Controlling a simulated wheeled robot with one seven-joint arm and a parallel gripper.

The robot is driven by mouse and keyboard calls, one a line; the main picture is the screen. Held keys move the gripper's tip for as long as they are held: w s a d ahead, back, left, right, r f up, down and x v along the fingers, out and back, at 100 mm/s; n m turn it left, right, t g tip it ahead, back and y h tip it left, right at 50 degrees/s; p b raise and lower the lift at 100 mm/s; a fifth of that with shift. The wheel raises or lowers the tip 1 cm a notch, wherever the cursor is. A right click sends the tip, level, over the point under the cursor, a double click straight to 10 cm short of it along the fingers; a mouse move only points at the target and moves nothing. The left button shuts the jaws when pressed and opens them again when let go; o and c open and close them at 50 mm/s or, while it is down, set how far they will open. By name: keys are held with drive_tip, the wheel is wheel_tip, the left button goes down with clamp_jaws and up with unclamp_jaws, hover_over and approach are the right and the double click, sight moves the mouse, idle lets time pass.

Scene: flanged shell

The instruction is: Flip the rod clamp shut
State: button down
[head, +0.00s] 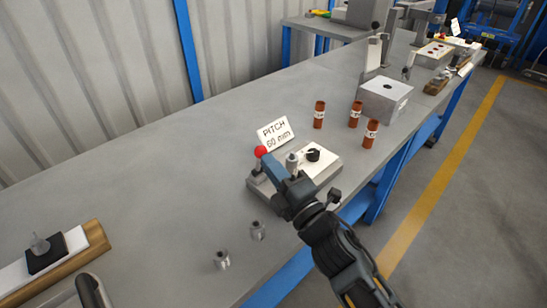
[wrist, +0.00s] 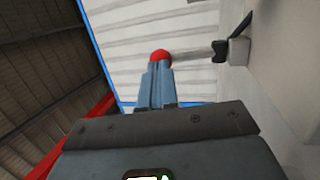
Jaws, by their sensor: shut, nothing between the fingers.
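The rod clamp has a red ball knob (head: 261,151) on a pale rod, at the left end of a small fixture plate (head: 325,170) on the bench. In the wrist view the red ball (wrist: 160,55) sits just beyond the fingertips. The rod (wrist: 192,53) runs from it to a black joint on a grey block (wrist: 239,51). In the head view the rod looks upright. My gripper (head: 265,160) is shut and empty, its tips right at the ball; its blue-grey fingers (wrist: 160,70) lie together. I cannot tell whether they touch the ball. My gripper hides part of the fixture.
A "PITCH 60 mm" card (head: 275,132) stands just behind the fixture. A metal cylinder (head: 292,161) and a black part (head: 313,155) are on the plate. Several brown bottles (head: 319,115) and a grey block (head: 385,98) stand farther right. Two small metal pieces (head: 222,260) stand nearer the front.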

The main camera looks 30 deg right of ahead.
sight(260, 151)
drive_tip(key=shift+w+r+g+p, duration=0.25)
drive_tip(key=shift+r+g+p, duration=0.1)
drive_tip(key=shift+p, duration=0.8)
drive_tip(key=shift+w+a+r+p, duration=0.1)
drive_tip(key=shift+w+r+p, duration=0.1)
drive_tip(key=shift+p, duration=0.4)
drive_tip(key=shift+w+a+r+p, duration=0.15)
drive_tip(key=shift+w+r+p, duration=0.15)
drive_tip(key=shift+w+p, duration=0.35)
drive_tip(key=shift+w+a+r+p, duration=0.15)
drive_tip(key=shift+w, duration=0.2)
drive_tip(key=shift+w+a+r+p, duration=0.15)
drive_tip(key=shift+w, duration=0.2)
drive_tip(key=shift+w+a, duration=0.25)
drive_tip(key=shift+w, duration=0.4)
drive_tip(key=shift+w+a, duration=0.2)
drive_tip(key=shift+w, duration=0.6)
drive_tip(key=shift+r, duration=0.15)
